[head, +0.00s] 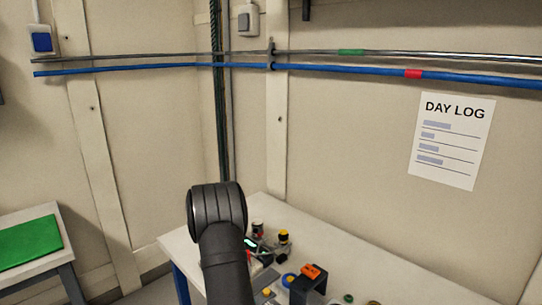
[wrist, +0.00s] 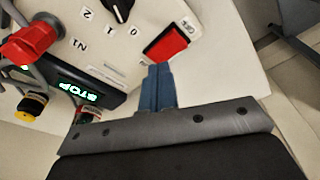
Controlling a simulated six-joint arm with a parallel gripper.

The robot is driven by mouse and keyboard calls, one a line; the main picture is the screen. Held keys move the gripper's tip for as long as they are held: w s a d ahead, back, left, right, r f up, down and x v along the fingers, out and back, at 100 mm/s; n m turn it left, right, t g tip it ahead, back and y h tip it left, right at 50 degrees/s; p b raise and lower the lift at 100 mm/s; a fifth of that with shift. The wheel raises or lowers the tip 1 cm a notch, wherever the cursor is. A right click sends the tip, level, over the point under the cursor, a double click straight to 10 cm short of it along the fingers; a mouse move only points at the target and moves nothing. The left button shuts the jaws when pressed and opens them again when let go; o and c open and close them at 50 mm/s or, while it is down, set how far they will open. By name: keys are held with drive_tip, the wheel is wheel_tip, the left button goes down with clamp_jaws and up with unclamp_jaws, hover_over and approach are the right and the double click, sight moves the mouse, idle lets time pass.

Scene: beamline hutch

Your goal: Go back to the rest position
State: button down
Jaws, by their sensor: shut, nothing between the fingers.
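My gripper (wrist: 158,82) shows in the wrist view with its two blue fingers together and nothing between them. Its fingertips point at the white worktop, just below a red rectangular part (wrist: 166,46) in a dark frame. I cannot tell whether they touch anything. In the head view my dark arm rises in front of the white table (head: 345,250); my gripper does not show there, and part of the table's equipment is hidden behind the arm.
An orange part (head: 312,271) stands on the table. Blue pipe (head: 340,69) runs along the wall. A green mat (head: 28,242) lies left.

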wheel_tip(320, 180, up, 5)
drive_tip(key=shift+r, duration=0.1)
wheel_tip(320, 180, down, 6)
drive_tip(key=shift+f, duration=0.15)
drive_tip(key=shift+r, duration=0.25)
wheel_tip(320, 180, up, 7)
drive_tip(key=s+d+m+t, duration=0.1)
drive_tip(key=s+d, duration=0.2)
drive_tip(key=d, duration=0.4)
drive_tip(key=s+d+f+m+t, duration=0.1)
drive_tip(key=s+d+m, duration=0.1)
drive_tip(key=d, duration=0.5)
drive_tip(key=shift+s+d+t+h, duration=0.3)
drive_tip(key=shift+s, duration=0.55)
drive_tip(key=shift+f, duration=0.1)
